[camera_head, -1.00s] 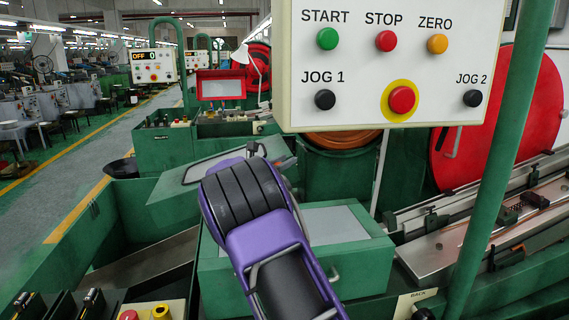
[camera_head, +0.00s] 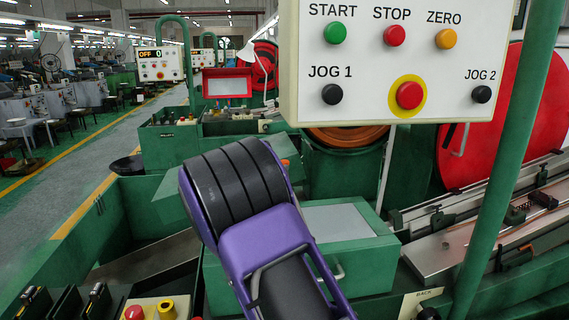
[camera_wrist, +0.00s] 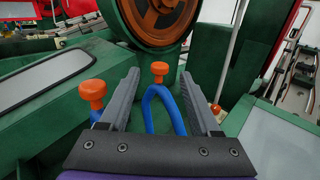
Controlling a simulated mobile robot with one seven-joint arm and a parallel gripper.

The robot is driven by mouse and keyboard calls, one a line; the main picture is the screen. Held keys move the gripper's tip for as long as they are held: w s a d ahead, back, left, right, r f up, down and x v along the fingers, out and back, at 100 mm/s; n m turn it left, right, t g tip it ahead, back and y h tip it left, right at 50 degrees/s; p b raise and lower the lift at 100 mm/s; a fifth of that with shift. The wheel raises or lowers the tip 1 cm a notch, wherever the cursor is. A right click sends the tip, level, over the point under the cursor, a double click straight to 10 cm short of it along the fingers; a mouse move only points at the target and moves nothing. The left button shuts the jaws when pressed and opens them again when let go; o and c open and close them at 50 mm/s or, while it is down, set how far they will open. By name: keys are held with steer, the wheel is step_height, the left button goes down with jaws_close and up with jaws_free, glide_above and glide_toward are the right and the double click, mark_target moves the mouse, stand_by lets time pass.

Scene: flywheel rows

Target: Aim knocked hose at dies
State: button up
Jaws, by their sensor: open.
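In the wrist view, a bent blue hose (camera_wrist: 165,97) arches up between the two grey fingers of my gripper (camera_wrist: 160,76). The fingers are spread wide and a gap shows between each finger and the hose. An orange knob-like piece (camera_wrist: 159,70) shows just behind the top of the arch; I cannot tell if it joins this hose. A second orange piece (camera_wrist: 92,92) stands left of the left finger, with a bit of blue below it. The head view hides my fingers behind my purple and black wrist. I cannot make out the dies.
A green box with a grey lid panel (camera_head: 345,240) stands right of my arm. A white control panel (camera_head: 395,60) hangs in front at upper right, beside a green post (camera_head: 510,150). An orange-brown wheel (camera_wrist: 160,18) is ahead in the wrist view. An aisle (camera_head: 70,165) runs along the left.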

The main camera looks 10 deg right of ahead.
steer(key=v, duration=0.8)
steer(key=shift+s, duration=0.15)
steer(key=shift+a+r, duration=0.1)
